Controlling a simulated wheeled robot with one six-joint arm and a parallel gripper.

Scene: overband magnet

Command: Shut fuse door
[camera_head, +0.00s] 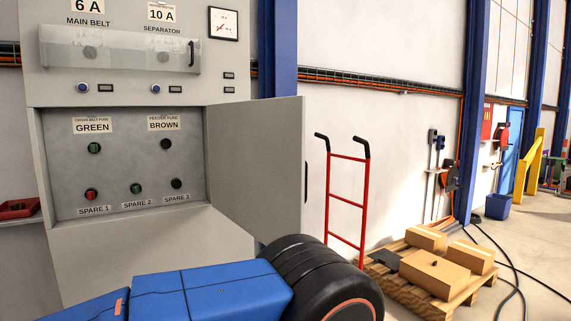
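The grey fuse door (255,165) stands open, swung out to the right of the fuse compartment. Its hinge side is at the compartment's right edge, and a dark handle (306,181) sits on its free edge. The open compartment (120,165) shows a green fuse (94,147) under the GREEN label and a dark fuse (166,144) under the BROWN label. Below, above the spare labels, sit a red one (91,194), a green one (136,188) and a dark one (177,184). My gripper is not in view.
Above the compartment is a clear cover (120,50) with a black handle. A red hand truck (345,200) stands right of the door. A pallet with cardboard boxes (433,273) is on the floor at right. A red tray (18,208) is at far left.

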